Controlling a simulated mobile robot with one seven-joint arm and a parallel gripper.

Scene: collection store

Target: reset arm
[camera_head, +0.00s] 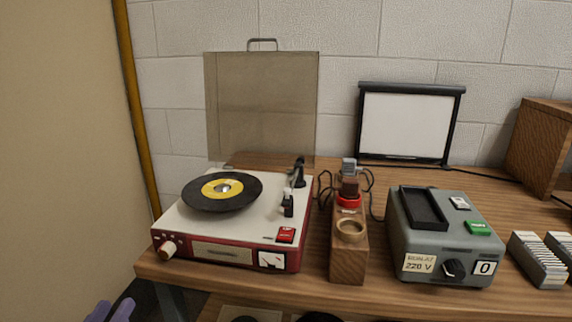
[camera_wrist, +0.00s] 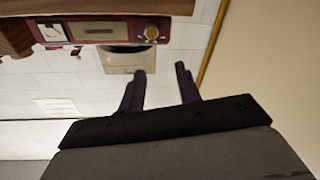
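My gripper (camera_wrist: 160,72) shows in the wrist view with its two dark fingers apart and nothing between them. In the head view two lavender tips (camera_head: 112,310), which look like my gripper's fingers, show at the bottom left edge, in front of and below the table's left end. The rest of my arm is hidden there. A red and cream record player (camera_head: 225,253) stands on the table, with its clear lid raised. It also shows upside down at the top of the wrist view (camera_wrist: 100,30), apart from the fingers.
A black record with yellow label (camera_head: 222,192) lies on the player. Right of it on the wooden table (camera_head: 300,288) stand a wooden block (camera_head: 348,262), a grey device (camera_head: 443,240), slide rows (camera_head: 537,262) and a small screen (camera_head: 405,125). A wall (camera_head: 60,160) closes off the left.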

